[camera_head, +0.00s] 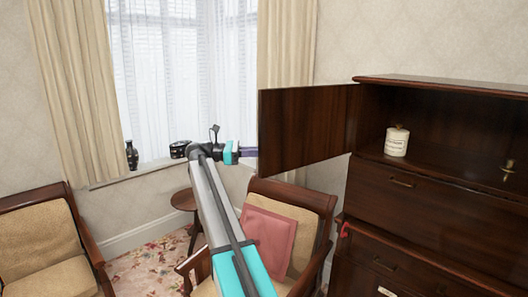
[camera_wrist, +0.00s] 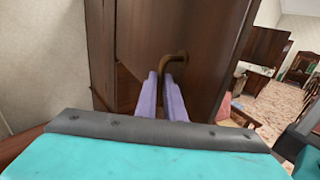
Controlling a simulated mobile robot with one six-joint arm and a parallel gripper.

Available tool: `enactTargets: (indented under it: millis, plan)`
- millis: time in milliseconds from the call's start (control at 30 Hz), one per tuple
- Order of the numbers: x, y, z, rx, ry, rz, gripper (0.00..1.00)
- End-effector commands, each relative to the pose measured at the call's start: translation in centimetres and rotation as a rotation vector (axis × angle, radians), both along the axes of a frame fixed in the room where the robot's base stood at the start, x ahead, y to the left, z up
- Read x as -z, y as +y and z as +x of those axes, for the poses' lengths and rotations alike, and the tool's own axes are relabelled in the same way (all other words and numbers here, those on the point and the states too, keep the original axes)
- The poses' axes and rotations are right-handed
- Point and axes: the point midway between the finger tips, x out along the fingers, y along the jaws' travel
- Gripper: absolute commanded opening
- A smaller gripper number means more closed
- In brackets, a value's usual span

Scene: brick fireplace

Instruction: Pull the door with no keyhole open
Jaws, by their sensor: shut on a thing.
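The dark wooden cabinet door (camera_head: 305,128) stands swung wide open to the left of its cabinet (camera_head: 440,84). Its left edge is near the window. My gripper (camera_head: 252,152) is at the door's left edge. In the wrist view the door (camera_wrist: 200,30) fills the upper middle. The two purple fingers of my gripper (camera_wrist: 168,90) are close together at a curved brass handle (camera_wrist: 182,60) and shut on it. The exact grip on the handle is partly hidden by the fingers. No keyhole shows on the door face in view.
The open compartment holds a white lidded jar (camera_head: 397,140) and a small brass object (camera_head: 508,168). A closed panel (camera_head: 402,188) is below. An armchair with a pink cushion (camera_head: 268,240) stands under the door. A round side table (camera_head: 185,199) and another armchair (camera_head: 45,250) are left.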

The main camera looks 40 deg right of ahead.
Motion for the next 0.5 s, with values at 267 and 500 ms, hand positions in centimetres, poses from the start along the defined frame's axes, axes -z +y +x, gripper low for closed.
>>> enactTargets:
  millis: [267,500]
  plan:
    - [0.4,-0.2,0.2,-0.009,-0.001,0.007,0.12]
    - [0.2,0.5,0.5,-0.014,0.0,0.004,0.27]
